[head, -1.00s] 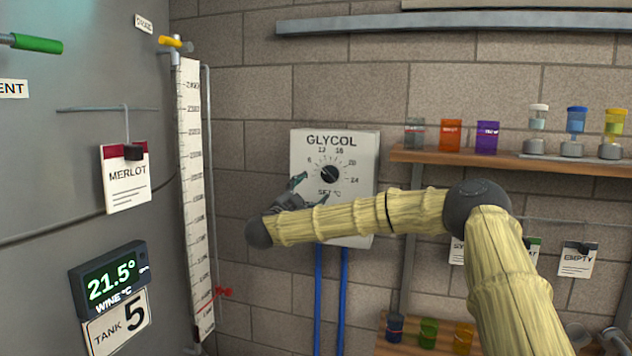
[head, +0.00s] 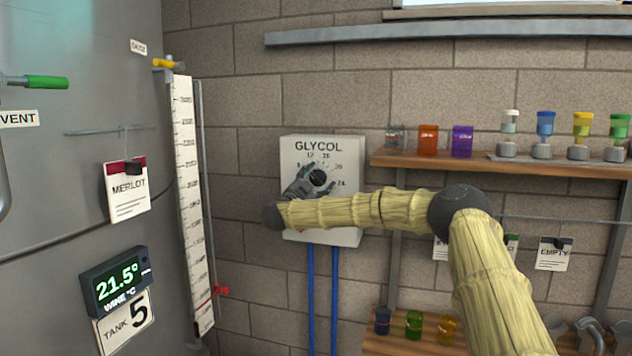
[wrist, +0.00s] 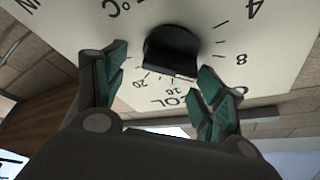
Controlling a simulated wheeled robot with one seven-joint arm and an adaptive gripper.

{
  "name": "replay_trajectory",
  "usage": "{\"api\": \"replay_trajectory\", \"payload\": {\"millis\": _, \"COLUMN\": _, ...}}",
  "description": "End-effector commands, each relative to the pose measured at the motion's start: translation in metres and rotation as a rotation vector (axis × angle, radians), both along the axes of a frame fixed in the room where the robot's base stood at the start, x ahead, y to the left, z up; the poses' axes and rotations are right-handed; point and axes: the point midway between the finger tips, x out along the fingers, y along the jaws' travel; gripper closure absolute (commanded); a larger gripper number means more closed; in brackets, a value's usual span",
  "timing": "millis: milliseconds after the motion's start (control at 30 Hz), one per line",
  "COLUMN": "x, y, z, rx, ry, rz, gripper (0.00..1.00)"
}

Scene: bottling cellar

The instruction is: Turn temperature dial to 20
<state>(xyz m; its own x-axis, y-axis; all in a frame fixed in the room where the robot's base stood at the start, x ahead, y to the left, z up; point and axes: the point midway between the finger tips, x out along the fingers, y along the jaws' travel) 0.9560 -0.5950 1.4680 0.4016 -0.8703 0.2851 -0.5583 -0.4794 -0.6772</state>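The black temperature dial (head: 318,178) sits on the white GLYCOL box (head: 350,150) on the brick wall. The scale around it shows 8, 12, 16, 20 and 24. In the wrist view the dial (wrist: 172,50) is between and just beyond the two fingertips of my gripper (wrist: 160,80). The fingers are spread apart, with visible gaps to the dial on both sides. In the head view my gripper (head: 305,183) is in front of the box and covers the lower left of the scale. Where the dial's pointer stands is too small to tell.
A tank with a 21.5° display (head: 116,281) and a MERLOT card (head: 127,192) stands at the left. A wooden shelf (head: 430,160) with coloured jars is at the right. Two blue pipes (head: 334,290) run down below the box.

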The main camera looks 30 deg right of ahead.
Motion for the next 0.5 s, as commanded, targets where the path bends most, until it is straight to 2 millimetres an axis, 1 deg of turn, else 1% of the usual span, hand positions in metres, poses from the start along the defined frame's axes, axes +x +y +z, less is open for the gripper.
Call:
{"api": "replay_trajectory", "payload": {"millis": 33, "x": 0.003, "y": 0.0008, "z": -0.0017, "rx": 0.0, "ry": 0.002, "rz": 0.0, "gripper": 0.43}}
{"api": "replay_trajectory", "payload": {"millis": 167, "x": 0.0079, "y": 0.0034, "z": -0.0048, "rx": -0.001, "ry": 0.006, "rz": 0.003, "gripper": 0.67}}
{"api": "replay_trajectory", "payload": {"millis": 200, "x": 0.0086, "y": 0.0035, "z": -0.0053, "rx": -0.001, "ry": 0.006, "rz": 0.003, "gripper": 0.74}}
{"api": "replay_trajectory", "payload": {"millis": 500, "x": 0.0079, "y": 0.0014, "z": -0.005, "rx": -0.001, "ry": 0.005, "rz": 0.002, "gripper": 0.74}}
